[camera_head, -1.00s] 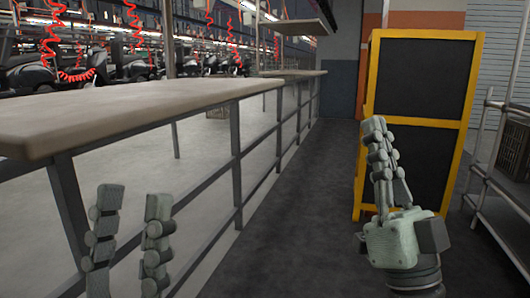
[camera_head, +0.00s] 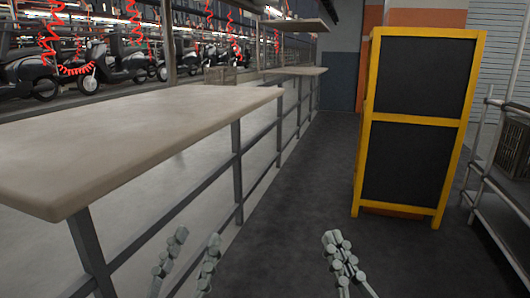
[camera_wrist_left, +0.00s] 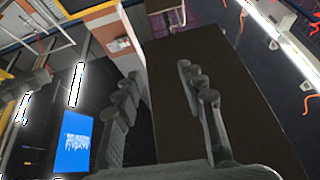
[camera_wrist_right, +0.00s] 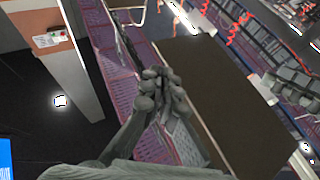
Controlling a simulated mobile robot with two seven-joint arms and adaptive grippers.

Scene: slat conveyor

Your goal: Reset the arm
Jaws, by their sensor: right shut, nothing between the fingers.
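My left gripper (camera_head: 194,246) is low in the head view, left of centre. Its two fingers stand apart with nothing between them. In the left wrist view the open fingers (camera_wrist_left: 160,78) also show a clear gap. My right gripper (camera_head: 332,240) is low in the head view, right of centre. Its fingers are together and hold nothing. In the right wrist view the fingertips (camera_wrist_right: 163,78) meet. Both grippers are in free air, and most of both arms is out of the head view.
A long pale worktop (camera_head: 130,140) on grey rails runs along the left. A yellow-framed cabinet with black panels (camera_head: 415,125) stands at the right, with a metal rack (camera_head: 490,185) beside it. Dark floor (camera_head: 290,190) between them is clear. Scooters (camera_head: 110,65) stand behind the worktop.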

